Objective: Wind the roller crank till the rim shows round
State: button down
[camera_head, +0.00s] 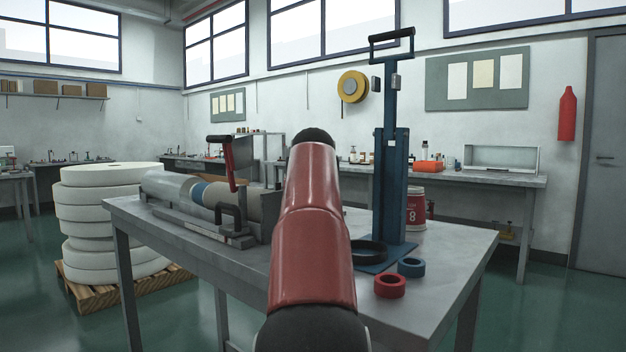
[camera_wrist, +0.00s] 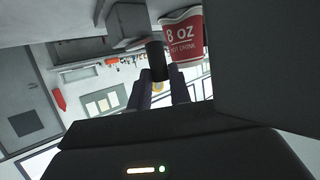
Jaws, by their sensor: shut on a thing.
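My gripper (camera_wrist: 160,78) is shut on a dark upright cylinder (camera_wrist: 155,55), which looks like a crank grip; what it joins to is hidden. In the head view my own red arm hides my gripper and this grip. A red paper cup (camera_wrist: 184,42) marked "8 oz" is just beyond the grip in the wrist view, its pale rim at the picture's top. The room is upside down there, so the cup seems mouth down. I cannot tell whether the rim is round. A red cup (camera_head: 416,206) marked "8" also shows behind the blue press in the head view.
A blue hand press (camera_head: 391,185) stands on the grey bench (camera_head: 440,288), with a black ring (camera_head: 369,253), red roll (camera_head: 390,286) and blue roll (camera_head: 411,267). Left is a fixture with a red lever (camera_head: 229,165) and dark clamp (camera_head: 230,215). White paper rolls (camera_head: 110,212) stand beyond.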

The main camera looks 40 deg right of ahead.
jog(key=c, duration=1.3)
grip_release()
jog(key=b+v, duration=0.1)
jog(key=v, duration=0.6)
jog(key=shift+s+a, duration=0.3)
